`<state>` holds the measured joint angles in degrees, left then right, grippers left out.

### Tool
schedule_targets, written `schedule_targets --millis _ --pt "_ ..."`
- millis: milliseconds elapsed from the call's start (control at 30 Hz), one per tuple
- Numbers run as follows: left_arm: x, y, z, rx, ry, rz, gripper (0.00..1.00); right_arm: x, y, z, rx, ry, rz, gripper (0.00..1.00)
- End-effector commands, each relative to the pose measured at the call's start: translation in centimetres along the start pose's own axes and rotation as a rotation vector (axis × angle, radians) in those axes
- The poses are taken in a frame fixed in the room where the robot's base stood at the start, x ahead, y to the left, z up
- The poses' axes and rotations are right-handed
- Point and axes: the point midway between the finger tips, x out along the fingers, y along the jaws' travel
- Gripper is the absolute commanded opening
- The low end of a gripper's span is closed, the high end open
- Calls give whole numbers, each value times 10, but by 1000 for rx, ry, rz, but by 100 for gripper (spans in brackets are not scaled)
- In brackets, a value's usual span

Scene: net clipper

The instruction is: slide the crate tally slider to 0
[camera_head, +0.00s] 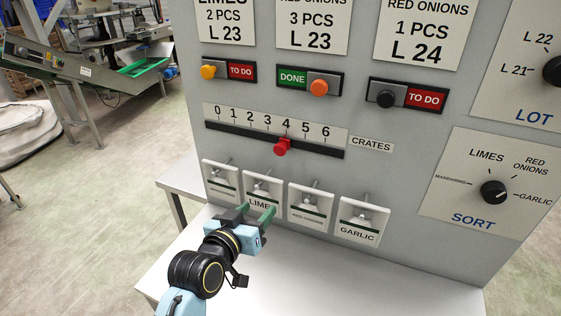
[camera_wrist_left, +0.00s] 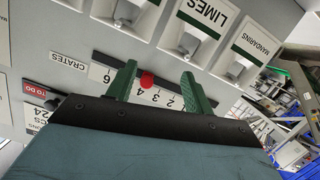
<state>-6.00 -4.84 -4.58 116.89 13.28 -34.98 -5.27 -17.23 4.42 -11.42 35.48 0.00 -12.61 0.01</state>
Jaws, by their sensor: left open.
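The crate tally slider has a red knob (camera_head: 282,147) on a dark horizontal track (camera_head: 240,138) under a scale marked 0 to 6. The knob stands at about 4, right of the middle. My left gripper (camera_head: 257,214) is open, below and a little left of the knob, in front of the switch row. In the left wrist view the red knob (camera_wrist_left: 147,80) shows between the two green fingers (camera_wrist_left: 160,83), beyond them and apart from them as far as I can tell. My right gripper is not in view.
Below the track hang several labelled switches, including LIMES (camera_head: 262,188) and GARLIC (camera_head: 363,220). Above it are three sliding status tabs, such as the DONE one (camera_head: 309,81). A SORT dial (camera_head: 494,191) is at the right. A white table (camera_head: 330,280) lies below the panel.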

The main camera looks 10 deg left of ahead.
Motion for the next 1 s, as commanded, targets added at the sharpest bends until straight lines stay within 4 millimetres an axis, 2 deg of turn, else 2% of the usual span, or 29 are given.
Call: schedule_targets --millis 33,100,200,367,800,1000 --pt "5 4 -29 -16 79 8 52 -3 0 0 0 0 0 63" --pt "8 8 -53 -31 156 14 52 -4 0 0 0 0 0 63" --pt "12 9 -70 -43 210 18 52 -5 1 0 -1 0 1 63" --pt "28 10 -76 -45 218 18 52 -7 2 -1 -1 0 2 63" --pt "103 11 -91 -44 214 18 52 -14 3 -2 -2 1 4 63" --pt "127 11 -96 -43 213 18 52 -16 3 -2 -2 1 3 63"
